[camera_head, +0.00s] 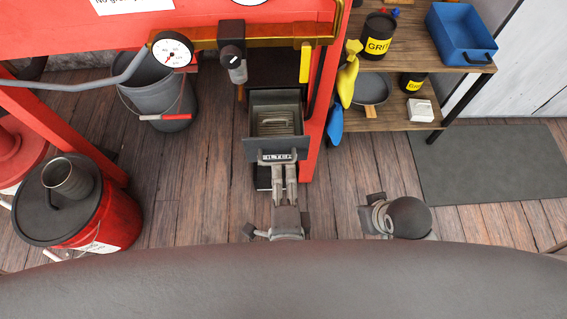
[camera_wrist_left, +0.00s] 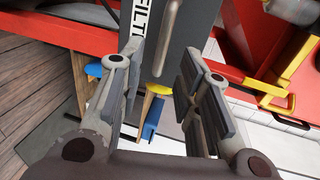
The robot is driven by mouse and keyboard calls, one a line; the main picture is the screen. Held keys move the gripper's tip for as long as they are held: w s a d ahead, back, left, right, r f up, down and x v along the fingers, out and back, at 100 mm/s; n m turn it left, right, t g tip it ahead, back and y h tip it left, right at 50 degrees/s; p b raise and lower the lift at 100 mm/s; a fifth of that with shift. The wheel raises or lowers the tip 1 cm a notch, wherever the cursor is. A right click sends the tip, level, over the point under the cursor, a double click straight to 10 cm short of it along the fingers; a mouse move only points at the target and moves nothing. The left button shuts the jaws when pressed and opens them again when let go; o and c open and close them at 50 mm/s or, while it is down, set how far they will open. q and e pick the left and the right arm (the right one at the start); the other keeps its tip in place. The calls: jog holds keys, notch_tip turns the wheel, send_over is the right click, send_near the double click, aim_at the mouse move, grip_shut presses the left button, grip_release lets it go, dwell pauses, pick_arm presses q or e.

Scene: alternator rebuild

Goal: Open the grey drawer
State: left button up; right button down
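The grey drawer (camera_head: 248,149) is pulled out of the red bench frame, with its open top facing up. A ribbed grey piece with a handle (camera_head: 276,122) lies inside it. Its front carries a "FILTER" label and a bar handle, partly covered in the head view. In the left wrist view the drawer front (camera_wrist_left: 200,22) and the bar handle (camera_wrist_left: 171,28) are beyond the fingertips. My left gripper (camera_head: 283,168) is in front of the drawer; its fingers (camera_wrist_left: 163,62) are apart with nothing between them. My right gripper (camera_head: 374,208) is low on the right, its fingers unclear.
A grey bucket (camera_head: 155,85) and a red drum with a dark lid (camera_head: 90,215) stand to the left. A wooden shelf (camera_head: 440,60) with a blue bin (camera_head: 458,45) is at the right. Yellow and blue cloths hang beside the red post. Wood floor near the drawer is clear.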

pick_arm(q)
jog(key=v, duration=0.7)
dwell(0.4)
